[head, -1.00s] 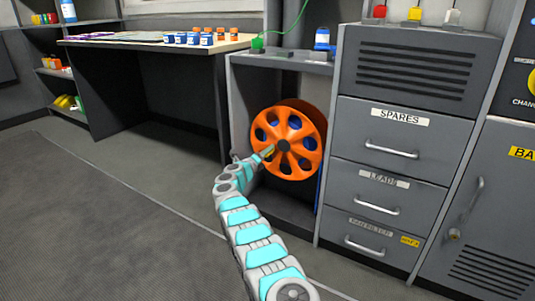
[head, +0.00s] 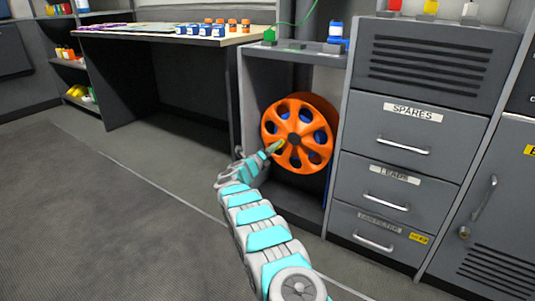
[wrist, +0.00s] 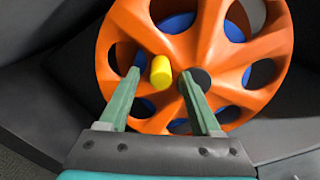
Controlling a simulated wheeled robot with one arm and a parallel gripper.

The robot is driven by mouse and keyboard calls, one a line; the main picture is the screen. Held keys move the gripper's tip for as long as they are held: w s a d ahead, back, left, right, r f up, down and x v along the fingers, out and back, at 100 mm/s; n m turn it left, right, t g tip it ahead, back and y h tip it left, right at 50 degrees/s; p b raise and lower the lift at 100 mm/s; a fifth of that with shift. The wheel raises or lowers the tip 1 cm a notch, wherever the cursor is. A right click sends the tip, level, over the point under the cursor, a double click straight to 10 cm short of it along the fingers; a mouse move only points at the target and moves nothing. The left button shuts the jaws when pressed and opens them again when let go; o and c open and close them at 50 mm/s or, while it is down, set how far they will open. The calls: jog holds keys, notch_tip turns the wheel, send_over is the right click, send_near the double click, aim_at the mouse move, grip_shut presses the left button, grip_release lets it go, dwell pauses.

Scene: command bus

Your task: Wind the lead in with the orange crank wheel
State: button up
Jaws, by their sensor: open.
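The orange crank wheel (head: 297,155) stands upright in an open bay of the grey cabinet. It has several holes and a dark hub, and fills much of the wrist view (wrist: 230,60). A yellow handle peg (wrist: 160,72) sticks out of the wheel left of the hub. My gripper (head: 275,148) is at the wheel's left side, with its fingers open. In the wrist view my gripper (wrist: 160,85) has one finger on each side of the yellow peg, with a gap to each. A blue drum shows behind the wheel holes. A green lead (head: 298,14) hangs above the cabinet shelf.
The bay's left side wall (head: 248,110) and the drawer cabinet (head: 400,150) flank the wheel closely. A desk (head: 170,35) with small blue and orange bottles stands left. The floor (head: 110,210) at left is clear.

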jog(key=shift+v, duration=2.25)
jog(key=shift+a, duration=0.1)
